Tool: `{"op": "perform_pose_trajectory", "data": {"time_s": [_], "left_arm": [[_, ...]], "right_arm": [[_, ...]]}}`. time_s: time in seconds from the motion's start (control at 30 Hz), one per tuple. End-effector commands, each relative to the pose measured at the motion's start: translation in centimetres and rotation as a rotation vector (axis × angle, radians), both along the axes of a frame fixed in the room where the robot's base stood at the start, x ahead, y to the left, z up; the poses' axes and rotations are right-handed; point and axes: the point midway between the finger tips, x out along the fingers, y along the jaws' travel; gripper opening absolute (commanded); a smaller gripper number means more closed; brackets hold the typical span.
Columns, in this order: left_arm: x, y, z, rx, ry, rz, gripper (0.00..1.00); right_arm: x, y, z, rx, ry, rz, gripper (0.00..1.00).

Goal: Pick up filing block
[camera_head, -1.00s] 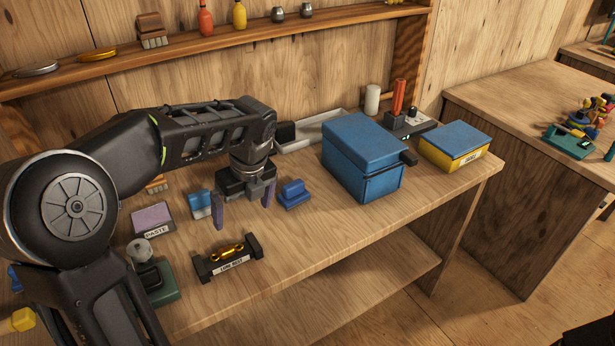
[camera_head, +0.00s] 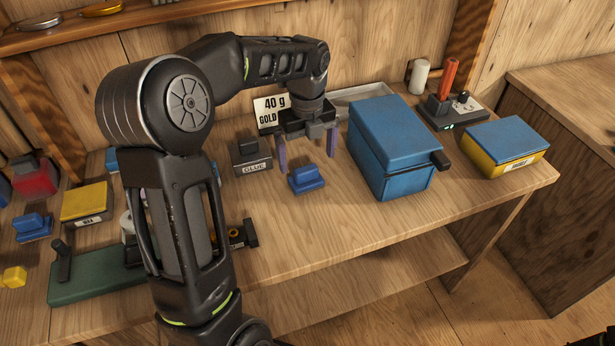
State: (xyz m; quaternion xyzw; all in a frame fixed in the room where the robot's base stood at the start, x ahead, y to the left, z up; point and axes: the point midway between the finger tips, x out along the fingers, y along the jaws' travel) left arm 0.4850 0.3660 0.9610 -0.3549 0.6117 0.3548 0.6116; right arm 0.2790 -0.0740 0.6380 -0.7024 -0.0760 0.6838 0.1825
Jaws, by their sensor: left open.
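A small blue block with a raised grip (camera_head: 306,179) lies on the workbench (camera_head: 350,225), left of the large blue box; it may be the filing block, though no label shows on it. A similar blue block (camera_head: 33,228) lies at the far left. My left gripper (camera_head: 306,160) points down, open and empty, with its two purple fingers apart. In the picture it is just above and behind the nearer blue block; I cannot tell the exact gap. My right gripper is not in view.
A large blue box (camera_head: 393,150) stands close on the right, with a blue-lidded yellow box (camera_head: 503,147) beyond. The bench front is clear.

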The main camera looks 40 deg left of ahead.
Motion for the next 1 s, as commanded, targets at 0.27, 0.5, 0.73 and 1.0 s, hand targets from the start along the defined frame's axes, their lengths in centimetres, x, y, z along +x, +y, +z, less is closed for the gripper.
{"op": "perform_pose_trajectory", "data": {"time_s": [0.27,0.5,0.73,1.0], "left_arm": [[0.0,0.1,-2.4,0.000,0.002,0.001,0.98],[0.0,0.1,-2.4,0.000,0.001,0.001,0.98],[0.1,0.3,-4.2,-0.001,0.005,0.002,0.98],[0.2,0.4,-7.5,0.000,0.002,0.001,0.98]], "right_arm": [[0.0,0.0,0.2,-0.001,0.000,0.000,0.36],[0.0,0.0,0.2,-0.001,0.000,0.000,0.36],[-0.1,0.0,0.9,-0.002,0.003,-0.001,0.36],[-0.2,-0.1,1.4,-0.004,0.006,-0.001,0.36]]}}
